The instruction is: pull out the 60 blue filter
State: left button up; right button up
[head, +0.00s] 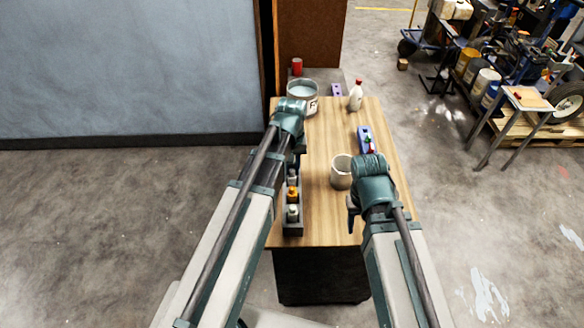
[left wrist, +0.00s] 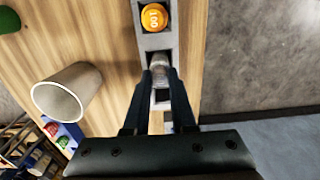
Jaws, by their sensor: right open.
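A narrow grey rack (head: 293,230) stands along the left side of the wooden table, holding several capped pieces. An orange piece marked 100 (head: 293,195) sits in it and also shows in the left wrist view (left wrist: 154,18). My left gripper (left wrist: 160,75) is over the rack, its fingers on both sides of a grey, partly hidden piece (left wrist: 159,62); I cannot tell whether they grip it. I cannot make out a blue piece marked 60 in the rack; my left arm hides its far part. My right gripper (head: 354,213) is open and empty at the table's right side.
A blue block (head: 364,137) with red and green tops stands at the right edge. A bucket (head: 303,91) and a white bottle (head: 355,97) stand at the far end.

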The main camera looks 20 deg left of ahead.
pick_arm(q)
jog(key=shift+r+p, duration=0.7)
grip_shut()
jog(key=shift+r+p, duration=3.45)
jog(key=shift+a, duration=0.1)
